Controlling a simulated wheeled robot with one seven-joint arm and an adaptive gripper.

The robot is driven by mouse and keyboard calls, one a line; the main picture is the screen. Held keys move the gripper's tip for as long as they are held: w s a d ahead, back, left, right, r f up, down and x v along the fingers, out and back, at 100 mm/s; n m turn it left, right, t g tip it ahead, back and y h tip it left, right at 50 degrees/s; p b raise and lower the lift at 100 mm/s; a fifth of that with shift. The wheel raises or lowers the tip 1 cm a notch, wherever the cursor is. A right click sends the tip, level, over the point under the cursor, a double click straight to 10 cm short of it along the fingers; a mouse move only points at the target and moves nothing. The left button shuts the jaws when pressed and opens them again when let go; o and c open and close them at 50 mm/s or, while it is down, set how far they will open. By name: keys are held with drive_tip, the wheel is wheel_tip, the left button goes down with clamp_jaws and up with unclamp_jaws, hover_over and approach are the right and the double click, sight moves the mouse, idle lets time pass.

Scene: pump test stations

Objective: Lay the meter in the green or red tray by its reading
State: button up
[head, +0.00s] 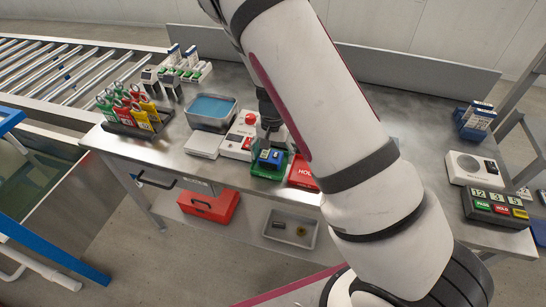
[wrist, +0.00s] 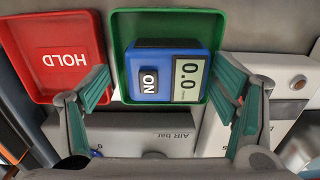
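The blue meter (head: 270,157) lies in the green tray (head: 265,175), face up. In the wrist view the meter (wrist: 207,56) shows 0.0 on its display and a black ON button, within the rim of the green tray (wrist: 122,30). The red tray (head: 303,175), marked HOLD, is beside the green one; it also shows in the wrist view (wrist: 68,82). My gripper (wrist: 166,72) is open above the meter, with a teal-padded finger on each side and clear gaps to it. My arm hides part of the bench in the head view.
A white station with a red button (head: 241,138) stands right behind the trays, and a panel marked AIR bar (wrist: 170,138) is close by. A label panel (head: 495,208) is at right.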

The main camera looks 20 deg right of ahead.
wheel_tip(320, 180, up, 11)
wheel_tip(320, 180, up, 16)
drive_tip(key=n+t+y, duration=0.2)
drive_tip(key=n, duration=0.1)
hover_over(273, 156)
drive_tip(key=s+a, duration=0.2)
drive_tip(key=s, duration=0.8)
drive_tip(key=s+d+r+n+t+h, duration=0.1)
drive_tip(key=s+r+n, duration=0.1)
drive_tip(key=s+r, duration=0.2)
drive_tip(key=s+d+r+n+t+h, duration=0.1)
drive_tip(key=s+r+n+t, duration=0.1)
drive_tip(key=s, duration=0.9)
drive_tip(key=shift+s+d+r, duration=0.25)
drive_tip(key=shift+r, duration=0.6)
